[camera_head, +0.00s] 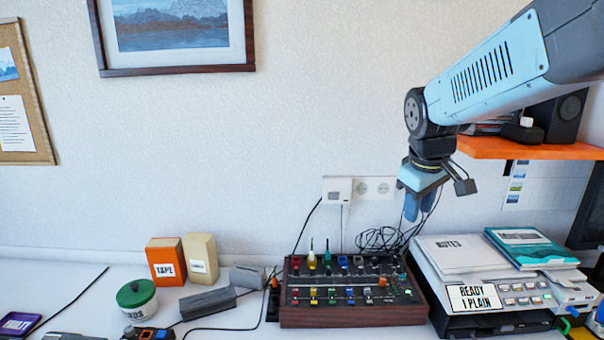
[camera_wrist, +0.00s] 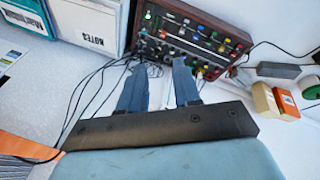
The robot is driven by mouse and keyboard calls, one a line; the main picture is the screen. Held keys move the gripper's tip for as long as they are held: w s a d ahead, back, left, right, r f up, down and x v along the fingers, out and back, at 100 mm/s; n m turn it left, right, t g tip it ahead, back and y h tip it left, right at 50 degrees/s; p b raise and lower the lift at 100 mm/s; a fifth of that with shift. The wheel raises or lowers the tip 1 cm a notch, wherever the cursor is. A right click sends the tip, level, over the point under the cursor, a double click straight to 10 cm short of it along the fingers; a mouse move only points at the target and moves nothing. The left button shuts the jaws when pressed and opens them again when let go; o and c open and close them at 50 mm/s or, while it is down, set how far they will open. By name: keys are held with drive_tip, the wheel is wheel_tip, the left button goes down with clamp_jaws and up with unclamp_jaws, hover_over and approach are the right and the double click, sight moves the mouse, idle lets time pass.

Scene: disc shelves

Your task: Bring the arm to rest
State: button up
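My gripper (camera_head: 418,207) hangs from the light-blue arm at the right of the head view, with its fingers pointing down. It is in the air in front of the wall, above the back of the desk, between the mixer and the printer-like machine. In the wrist view, my gripper (camera_wrist: 158,78) shows two blue fingers standing apart with a clear gap between them. It is open and nothing is held in it.
A mixer (camera_head: 345,317) with coloured knobs stands below my gripper. A machine (camera_head: 434,262) bearing notebooks is right of it. An orange shelf (camera_head: 530,149) juts out behind the arm at the right. Loose cables (camera_head: 381,240) lie against the wall. Boxes (camera_head: 166,262) stand further left.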

drive_tip(key=s+r+m+t+y, duration=0.1)
drive_tip(key=s+m, duration=0.5)
drive_tip(key=s, duration=0.6)
drive_tip(key=shift+s+r+t, duration=0.25)
drive_tip(key=shift+s+t, duration=0.15)
drive_tip(key=shift+t, duration=0.1)
